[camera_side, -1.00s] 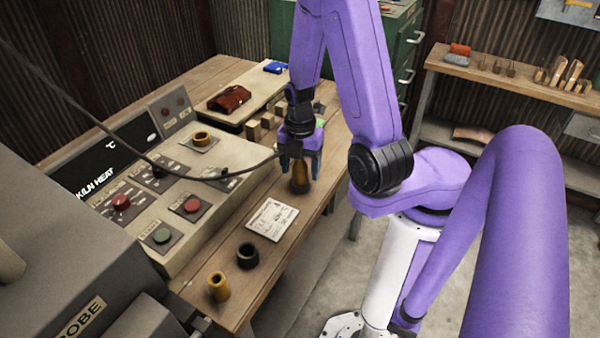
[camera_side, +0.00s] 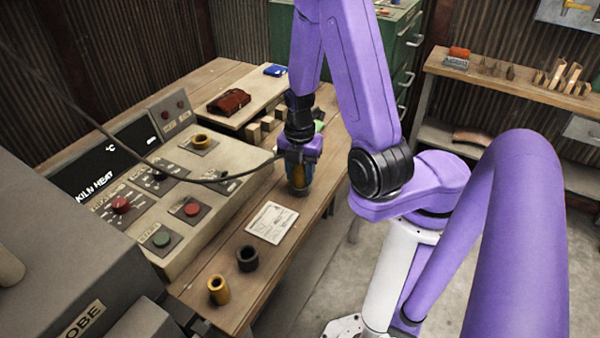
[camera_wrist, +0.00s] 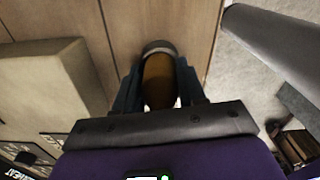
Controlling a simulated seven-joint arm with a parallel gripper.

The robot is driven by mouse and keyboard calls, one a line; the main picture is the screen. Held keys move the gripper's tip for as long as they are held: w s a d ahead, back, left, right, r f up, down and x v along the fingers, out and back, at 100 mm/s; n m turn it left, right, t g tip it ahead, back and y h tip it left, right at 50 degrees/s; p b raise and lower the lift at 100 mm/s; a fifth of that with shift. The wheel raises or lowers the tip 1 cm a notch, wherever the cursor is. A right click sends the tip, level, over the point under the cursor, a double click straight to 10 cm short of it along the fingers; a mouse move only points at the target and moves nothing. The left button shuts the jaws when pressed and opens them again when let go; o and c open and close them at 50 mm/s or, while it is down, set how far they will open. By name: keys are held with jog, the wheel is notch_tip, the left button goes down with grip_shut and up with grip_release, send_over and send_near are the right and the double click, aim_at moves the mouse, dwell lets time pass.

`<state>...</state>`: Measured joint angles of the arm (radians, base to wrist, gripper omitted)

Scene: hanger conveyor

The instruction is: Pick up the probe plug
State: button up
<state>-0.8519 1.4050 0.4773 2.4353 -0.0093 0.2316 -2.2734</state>
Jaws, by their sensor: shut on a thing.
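The probe plug (camera_side: 299,172) is a brown-yellow upright piece at the bench's right edge, beside the kiln control panel. My gripper (camera_side: 298,176) is lowered around it from above, with its fingers shut on its sides. In the wrist view the probe plug (camera_wrist: 159,80) sits between the two dark blue fingers (camera_wrist: 160,92), with a dark ring at its far end. The plug's lower end appears at bench level; I cannot tell whether it touches the wood.
The control panel (camera_side: 215,185) with buttons stands left of my gripper. A dark cable crosses in front of it. Wooden blocks (camera_side: 254,134) stand behind.

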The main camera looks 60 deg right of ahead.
notch_tip(320, 180, up, 9)
jog(key=shift+r, duration=0.1)
jog(key=shift+w+r, duration=0.1)
jog(key=shift+r, duration=0.05)
jog(key=shift+w+d+r, duration=0.1)
jog(key=shift+w+r, duration=0.1)
jog(key=shift+w, duration=0.1)
jog(key=w+a+r+n, duration=0.2)
jog(key=w+r+n, duration=0.1)
jog(key=w, duration=1.1)
jog(key=w+a+r+n, duration=0.2)
jog(key=w+n, duration=0.1)
jog(key=w, duration=1)
jog(key=shift+w+d+f, duration=0.1)
jog(key=shift+f, duration=1.35)
jog(key=shift+w+d+f, duration=0.1)
jog(key=shift+f, duration=1.3)
jog(key=shift+a+f, duration=0.1)
jog(key=shift+f, duration=1.6)
